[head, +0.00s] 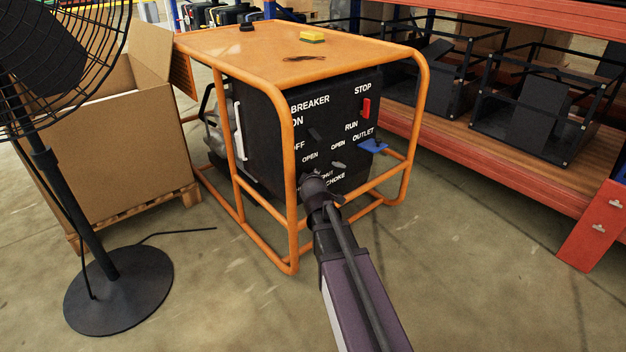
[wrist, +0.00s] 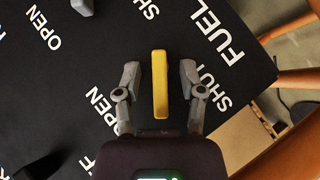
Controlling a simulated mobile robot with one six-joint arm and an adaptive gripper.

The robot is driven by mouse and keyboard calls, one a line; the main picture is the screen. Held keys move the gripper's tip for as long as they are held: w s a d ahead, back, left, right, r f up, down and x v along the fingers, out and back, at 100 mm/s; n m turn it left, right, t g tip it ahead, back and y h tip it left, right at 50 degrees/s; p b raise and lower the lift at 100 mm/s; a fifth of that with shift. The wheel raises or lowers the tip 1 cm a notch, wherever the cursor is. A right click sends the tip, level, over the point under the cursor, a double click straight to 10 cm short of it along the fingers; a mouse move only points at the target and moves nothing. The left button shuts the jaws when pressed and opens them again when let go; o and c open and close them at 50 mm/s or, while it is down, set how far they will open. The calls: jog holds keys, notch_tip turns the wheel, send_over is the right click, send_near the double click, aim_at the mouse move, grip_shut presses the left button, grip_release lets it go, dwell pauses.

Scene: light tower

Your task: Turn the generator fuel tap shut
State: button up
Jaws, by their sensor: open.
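The fuel tap is a yellow lever (wrist: 160,84) on the black generator panel (wrist: 95,60). In the wrist view it lies between my gripper's two grey fingers, with a gap on each side. The words FUEL and SHUT are to its right, and OPEN is to its left. The lever runs up and down in that view, parallel to the fingers; its pivot end is not clear. My gripper (wrist: 160,70) is open around it. In the head view my gripper (head: 318,186) is at the generator's (head: 295,57) lower panel, and the lever is hidden.
The generator's orange tube frame surrounds the panel, with an upright (head: 292,180) close to my arm. A grey knob (wrist: 83,6) is farther up the panel. A black fan (head: 115,290) and cardboard box (head: 105,140) stand left; orange shelving (head: 520,150) stands right.

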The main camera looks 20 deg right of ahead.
jog(key=shift+d+r+m+g+y+p, duration=0.15)
jog(key=shift+m+g+y+p, duration=0.15)
jog(key=shift+p, duration=0.4)
jog(key=shift+w+r+m+g+y+p, duration=0.15)
jog(key=shift+m+g+y+p, duration=0.5)
jog(key=shift+y+p, duration=0.5)
jog(key=p+v, duration=0.9)
jog(key=v, duration=0.5)
jog(key=w+d+r+m+g+y+p, duration=0.2)
jog(key=w+d+r+g+y+p, duration=0.3)
jog(key=w+d+g+p, duration=0.3)
jog(key=shift+w+d+r+y+p, duration=0.2)
jog(key=shift+w+d+y+p, duration=0.45)
jog(key=shift+w+d+p, duration=0.75)
jog(key=shift+s+d+g+b, duration=0.1)
jog(key=shift+d+g+b, duration=0.05)
jog(key=shift+g+b, duration=0.15)
